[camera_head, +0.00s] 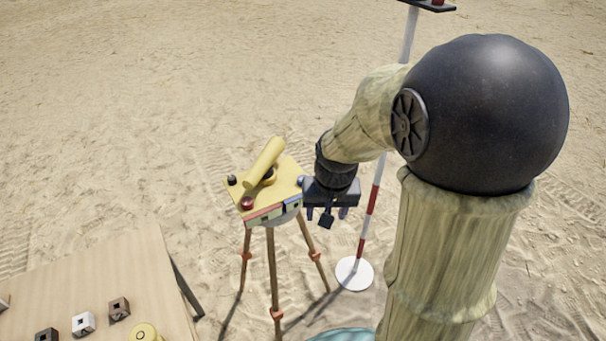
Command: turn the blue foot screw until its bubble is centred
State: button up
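The yellow levelling instrument (287,170) stands on a wooden tripod (272,270) left of my arm. A blue foot screw (300,181) shows at its right corner, partly hidden by my gripper. A red screw (247,203) is at the front corner and a dark one (231,180) at the left corner. A blue-framed bubble window (292,206) is on the right front side; its bubble is too small to read. My gripper (326,214) is right beside the blue screw, with its fingers apart and pointing down. I cannot tell whether it touches the screw.
A red-and-white pole (370,210) on a white round base (354,273) stands close behind and right of my gripper. A wooden table (130,265) at lower left holds several small blocks (83,323) and a yellow round object (145,333). Open sand lies behind.

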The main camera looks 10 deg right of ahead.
jog(key=w+r+m+g+p, duration=0.1)
jog(key=w+r+m, duration=0.2)
jog(key=w, duration=0.8)
jog(key=w+r+m+g+p, duration=0.1)
jog(key=w+r+m, duration=0.3)
jog(key=w, duration=0.7)
jog(key=shift+w+a+r+m, duration=0.2)
jog(key=shift+w+m, duration=0.05)
jog(key=shift+m, duration=0.05)
jog(key=shift+f, duration=0.1)
notch_tip(320, 180, down, 17)
jog(key=p, duration=0.5)
jog(key=shift+f, duration=0.1)
jog(key=c, duration=1)
